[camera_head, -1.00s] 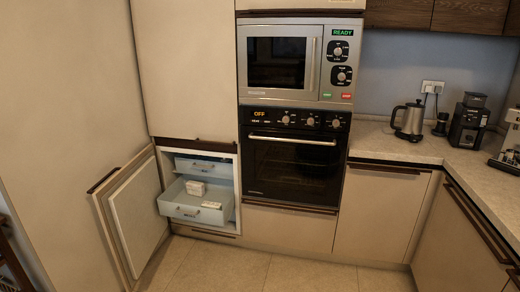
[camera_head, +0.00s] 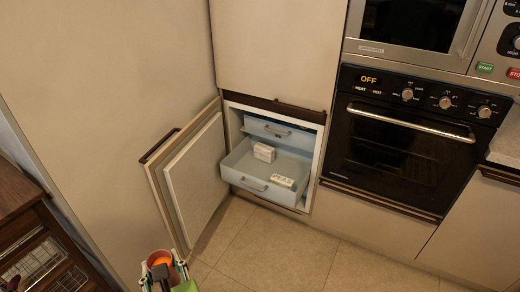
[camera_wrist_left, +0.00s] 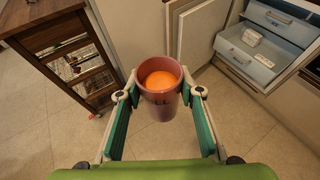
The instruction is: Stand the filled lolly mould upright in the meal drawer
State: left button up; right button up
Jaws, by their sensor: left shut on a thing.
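The lolly mould (camera_head: 158,259) is a dusky red, cup-like tapered mould with orange filling showing at its open top. It also shows in the left wrist view (camera_wrist_left: 158,103), roughly upright. My left gripper (camera_head: 163,272) is shut on it at the bottom of the head view, with a finger on either side. The meal drawer (camera_head: 243,179) is a pale blue freezer drawer, pulled out and open at the top. It also shows in the left wrist view (camera_wrist_left: 246,65). The mould is well away from it, in front and to the left. My right gripper is out of view.
Inside the drawer are a white box (camera_head: 264,152) at the back and a flat white pack (camera_head: 283,181) at the front right. Another drawer (camera_head: 278,130) is above. The open freezer door (camera_head: 195,180) stands left of the drawer. A dark wooden cart (camera_head: 40,235) is at left.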

aim_at(246, 171)
jog(key=i+z, duration=0.15)
jog(key=i, duration=0.55)
jog(key=i+j+z, duration=0.15)
jog(key=i, duration=0.55)
jog(key=i+j+z, duration=0.3)
jog(key=i, duration=0.2)
jog(key=i+j+z, duration=0.25)
jog(key=i, duration=0.25)
